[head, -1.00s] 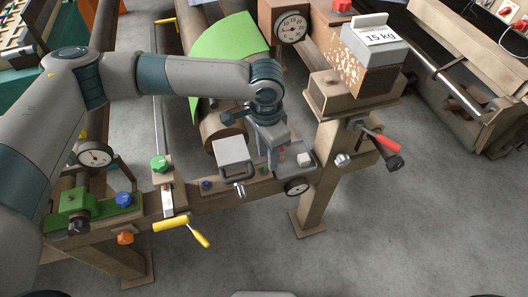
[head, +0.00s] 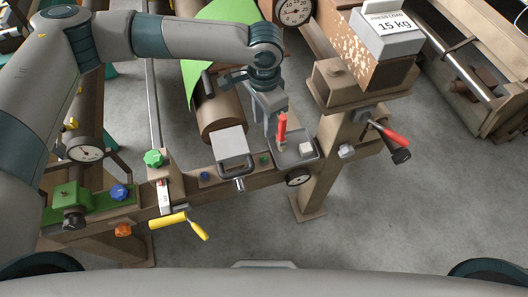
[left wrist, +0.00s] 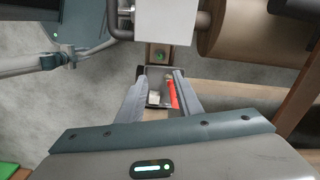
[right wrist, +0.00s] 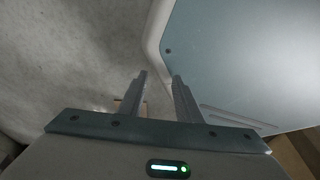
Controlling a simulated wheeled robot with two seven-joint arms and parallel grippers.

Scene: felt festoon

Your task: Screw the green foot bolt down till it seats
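A green hex-headed knob (head: 154,158) stands at the top of the upright bracket on the near rail. A smaller green bolt head (head: 265,160) sits on the rail beside the white block; it also shows in the left wrist view (left wrist: 158,55). I cannot tell which is the foot bolt, or whether either is seated. My left gripper (head: 271,138) points down just behind the dark tray. In the left wrist view its fingers are apart, with the red-handled tool (left wrist: 173,95) seen beyond them, not clearly gripped. My right gripper (right wrist: 159,78) is open and empty, outside the head view.
The red-handled tool (head: 282,130) stands upright in the dark tray (head: 311,154) next to a small white cube. A white block (head: 231,146), blue knob (head: 119,192), orange knob (head: 122,230) and yellow crank handle (head: 170,221) crowd the rail. Open floor (head: 400,230) lies at right.

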